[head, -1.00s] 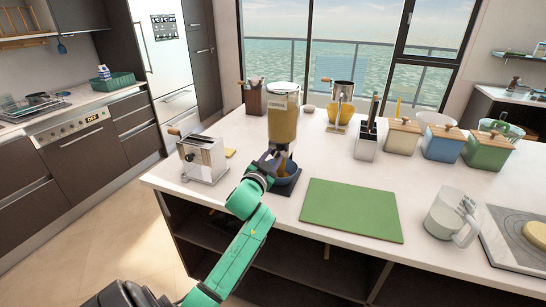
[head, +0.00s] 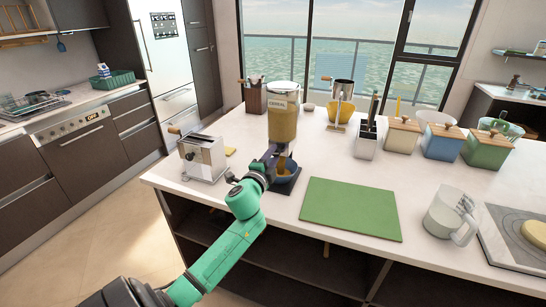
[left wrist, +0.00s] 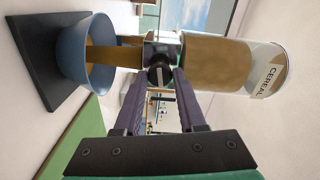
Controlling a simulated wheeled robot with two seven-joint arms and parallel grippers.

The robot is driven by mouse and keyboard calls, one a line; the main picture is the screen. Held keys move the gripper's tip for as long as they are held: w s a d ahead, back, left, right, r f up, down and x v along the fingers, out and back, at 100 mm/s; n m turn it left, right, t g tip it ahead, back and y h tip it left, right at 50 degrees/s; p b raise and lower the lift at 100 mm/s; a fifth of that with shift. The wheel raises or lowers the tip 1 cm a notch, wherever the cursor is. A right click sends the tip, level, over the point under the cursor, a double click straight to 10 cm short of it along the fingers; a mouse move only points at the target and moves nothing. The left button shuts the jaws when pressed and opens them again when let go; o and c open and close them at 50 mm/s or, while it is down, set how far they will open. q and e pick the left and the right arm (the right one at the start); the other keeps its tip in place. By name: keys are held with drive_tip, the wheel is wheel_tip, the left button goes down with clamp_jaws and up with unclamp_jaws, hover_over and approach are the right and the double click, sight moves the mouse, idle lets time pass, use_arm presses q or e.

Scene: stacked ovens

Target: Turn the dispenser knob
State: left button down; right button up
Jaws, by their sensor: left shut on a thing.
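The cereal dispenser (head: 283,118) stands on the island counter, with a clear container of brown cereal and a "CEREAL" label. Its container (left wrist: 215,62) lies sideways in the left wrist view. My left gripper (head: 276,158) is at the dispenser's outlet. In the left wrist view its purple fingers (left wrist: 165,78) are shut on the dark round knob (left wrist: 159,73), which they partly hide. A brown stream of cereal (left wrist: 115,57) runs from the outlet into the blue bowl (left wrist: 78,45). The bowl (head: 288,171) sits on the dispenser's dark base. My right gripper is not in view.
A toaster (head: 203,157) stands left of the dispenser. A utensil holder (head: 366,139) and lidded canisters (head: 443,143) stand farther back. The counter's front edge runs under my arm.

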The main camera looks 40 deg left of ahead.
use_arm(q)
drive_tip(key=shift+m, duration=1)
drive_tip(key=c, duration=0.5)
unclamp_jaws()
drive_tip(key=shift+s, duration=0.1)
drive_tip(key=b+v, duration=0.2)
drive_tip(key=v, duration=1.2)
drive_tip(key=shift+s, duration=0.2)
drive_tip(key=shift+d, duration=0.15)
